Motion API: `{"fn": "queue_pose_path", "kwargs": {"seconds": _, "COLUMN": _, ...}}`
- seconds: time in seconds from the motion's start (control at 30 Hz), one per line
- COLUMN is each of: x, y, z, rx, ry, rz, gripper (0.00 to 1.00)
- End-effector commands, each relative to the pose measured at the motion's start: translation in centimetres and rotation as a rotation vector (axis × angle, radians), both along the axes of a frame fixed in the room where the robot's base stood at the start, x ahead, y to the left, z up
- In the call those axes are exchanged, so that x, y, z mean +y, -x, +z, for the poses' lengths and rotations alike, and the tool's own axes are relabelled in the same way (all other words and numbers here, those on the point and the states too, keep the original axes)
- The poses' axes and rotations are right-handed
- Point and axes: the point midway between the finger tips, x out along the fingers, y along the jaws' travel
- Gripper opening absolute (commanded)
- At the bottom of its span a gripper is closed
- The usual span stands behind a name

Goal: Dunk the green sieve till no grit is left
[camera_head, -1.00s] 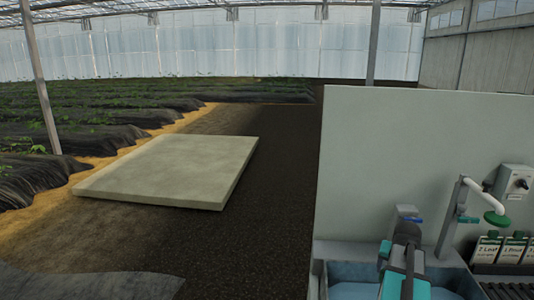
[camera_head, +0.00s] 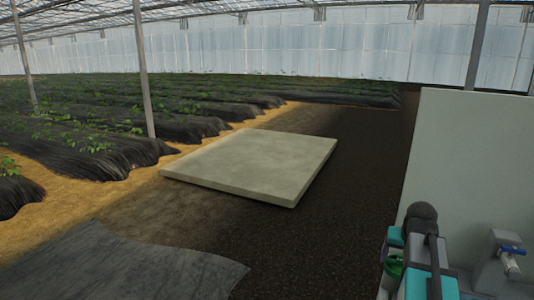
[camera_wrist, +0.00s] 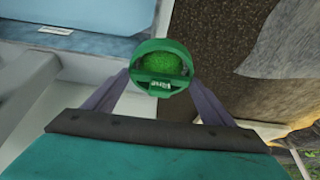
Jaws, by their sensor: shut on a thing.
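The green sieve (camera_wrist: 160,66) is held between the two purple-grey fingers of my gripper (camera_wrist: 161,80) in the wrist view. Its round rim carries a small pale label that I cannot read clearly. Bright green mesh shows inside the rim; I cannot tell whether grit lies on it. In the head view part of the green sieve (camera_head: 394,266) shows beside my arm at the lower right. A blue basin (camera_wrist: 105,14) lies at the upper left of the wrist view, with the sieve to the right of its edge, not over it.
A blue-handled tap (camera_head: 511,251) stands at the right, in front of a pale upright panel (camera_head: 462,150). A flat concrete slab (camera_head: 250,163) lies on the dark ground, with planted beds (camera_head: 95,150) to its left. The ground around the slab is open.

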Motion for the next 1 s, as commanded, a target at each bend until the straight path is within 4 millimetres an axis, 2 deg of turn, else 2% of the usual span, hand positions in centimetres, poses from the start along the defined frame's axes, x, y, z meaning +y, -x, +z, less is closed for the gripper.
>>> {"fn": "queue_pose_path", "kwargs": {"seconds": 0.03, "x": 1.4, "y": -0.7, "z": 0.3, "rx": -0.001, "ry": 0.000, "rz": 0.028, "gripper": 0.55}}
{"fn": "queue_pose_path", "kwargs": {"seconds": 0.3, "x": 8.4, "y": -3.4, "z": 2.2, "rx": 0.000, "ry": 0.000, "rz": 0.162, "gripper": 0.55}}
{"fn": "queue_pose_path", "kwargs": {"seconds": 0.7, "x": 19.1, "y": -5.8, "z": 4.9, "rx": 0.000, "ry": 0.001, "rz": 0.364, "gripper": 0.55}}
{"fn": "queue_pose_path", "kwargs": {"seconds": 0.9, "x": 23.3, "y": -6.2, "z": 6.0, "rx": -0.001, "ry": 0.001, "rz": 0.443, "gripper": 0.55}}
{"fn": "queue_pose_path", "kwargs": {"seconds": 1.0, "x": 24.6, "y": -6.2, "z": 6.2, "rx": 0.001, "ry": 0.000, "rz": 0.465, "gripper": 0.55}}
